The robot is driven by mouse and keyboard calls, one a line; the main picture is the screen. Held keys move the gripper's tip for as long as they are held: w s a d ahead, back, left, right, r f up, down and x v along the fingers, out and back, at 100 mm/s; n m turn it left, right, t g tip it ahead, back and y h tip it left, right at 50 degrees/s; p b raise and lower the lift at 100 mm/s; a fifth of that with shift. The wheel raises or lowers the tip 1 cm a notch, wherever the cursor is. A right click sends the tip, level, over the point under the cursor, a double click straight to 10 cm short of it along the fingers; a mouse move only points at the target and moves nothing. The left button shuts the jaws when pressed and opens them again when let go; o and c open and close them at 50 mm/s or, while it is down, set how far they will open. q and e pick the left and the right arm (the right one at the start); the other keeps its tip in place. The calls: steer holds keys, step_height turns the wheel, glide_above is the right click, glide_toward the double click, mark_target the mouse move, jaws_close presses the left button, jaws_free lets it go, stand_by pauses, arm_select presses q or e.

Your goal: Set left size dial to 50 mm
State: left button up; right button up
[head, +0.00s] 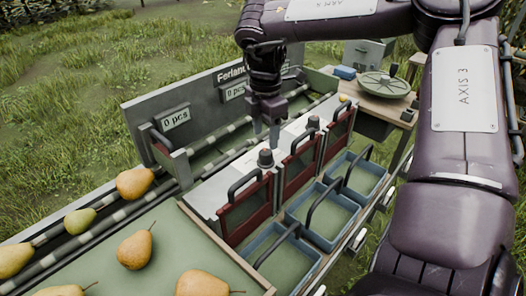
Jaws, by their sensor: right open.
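The left size dial (265,158) is a small dark knob on top of the pale sorting housing (210,195), behind the nearest red gate. Its scale and setting are too small to read. My right gripper (266,134) points down just above and behind this dial, with its fingers apart and nothing between them. I cannot tell whether a fingertip touches the dial. A second dark dial (313,122) stands farther right on the housing. My left gripper is not in view.
Red gates (247,213) with black handles line the housing. Blue crates (285,262) stand in front of them. Several pears (135,250) lie on the belt and green tray at left. A round scale (384,85) stands at the back right. My right arm covers the right side.

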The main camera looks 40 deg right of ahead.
mark_target(266, 152)
step_height(266, 152, down, 6)
steer(key=shift+r, duration=0.1)
steer(key=shift+s, duration=0.1)
steer(key=c, duration=1)
steer(key=shift+o, duration=0.2)
